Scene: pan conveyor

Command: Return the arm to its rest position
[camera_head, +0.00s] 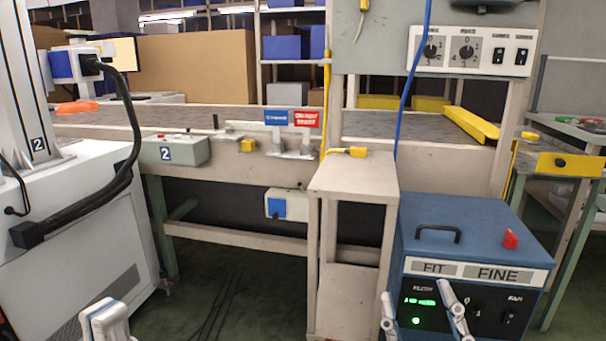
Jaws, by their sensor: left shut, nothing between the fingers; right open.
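My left gripper (105,306) shows at the bottom left edge, low in front of the white machine. Its light-coloured fingers are together with nothing between them, and most of its arm is out of frame. My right gripper (415,292) shows at the bottom right, its two grey fingers spread apart and empty. It appears in front of the blue box labelled FIT FINE (470,235); I cannot tell how far it is from the box's front.
A conveyor (250,185) runs across the middle. A narrow pale stand (353,178) stands beside the blue box. A white machine (70,240) with a black cable fills the left. A yellow guide (471,123) lies at right. Green floor shows below the conveyor.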

